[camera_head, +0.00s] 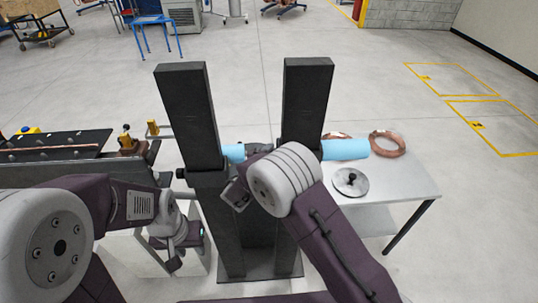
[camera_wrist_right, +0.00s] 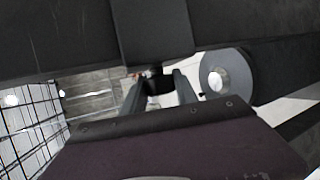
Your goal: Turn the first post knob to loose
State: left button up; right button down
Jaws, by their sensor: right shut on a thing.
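Two dark upright posts stand in the middle of the head view, a left post (camera_head: 188,110) and a right post (camera_head: 306,95). In the right wrist view the two fingers of my right gripper (camera_wrist_right: 158,92) are closed around a small dark knob (camera_wrist_right: 158,83) in front of a dark post. In the head view my right gripper (camera_head: 236,194) is at the left post, partly hidden by my own wrist. My left gripper (camera_head: 175,258) hangs low to the left of the left post; its fingers are too small to read.
A light blue roll (camera_head: 345,149) passes across the posts. A white table (camera_head: 405,183) at the right carries copper coils (camera_head: 388,144) and a round metal disc (camera_head: 350,182). A dark bench (camera_head: 50,150) with a brass fitting stands at the left.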

jog(key=shift+f, duration=0.1)
jog(key=c, duration=0.9)
grip_release()
jog(key=shift+c, duration=0.2)
jog(key=b+v, duration=0.4)
jog(key=v, duration=0.5)
